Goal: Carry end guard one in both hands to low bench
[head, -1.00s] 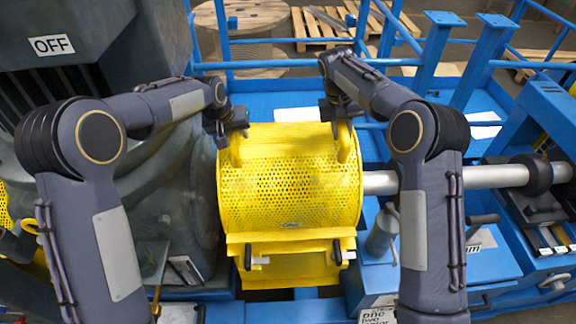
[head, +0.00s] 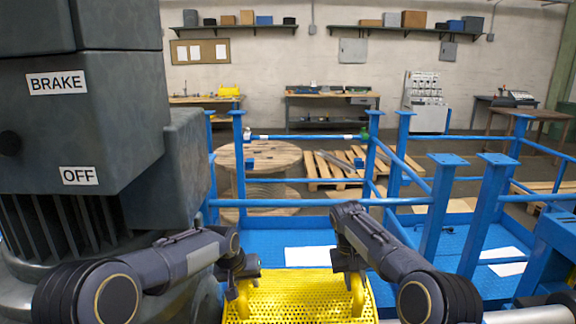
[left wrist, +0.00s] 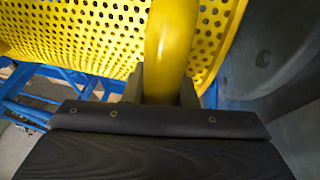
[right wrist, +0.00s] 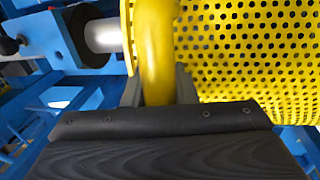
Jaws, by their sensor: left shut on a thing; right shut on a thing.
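The yellow perforated guard (head: 295,297), which I take as end guard one, shows at the bottom edge of the head view, its lower part cut off. My left gripper (head: 241,287) is shut on its left handle, a yellow curved bar also seen in the left wrist view (left wrist: 172,42). My right gripper (head: 353,272) is shut on its right handle, seen in the right wrist view (right wrist: 156,50). I cannot tell whether the guard is clear of its seat. Benches stand at the back wall, including a wooden-topped one (head: 333,95); I cannot tell which is the low bench.
A large dark machine housing (head: 100,130) marked BRAKE and OFF stands close on the left. Blue railings and posts (head: 440,205) stand ahead and right. A cable drum (head: 258,158) and pallets (head: 335,170) lie beyond. A metal shaft (head: 530,315) shows at lower right.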

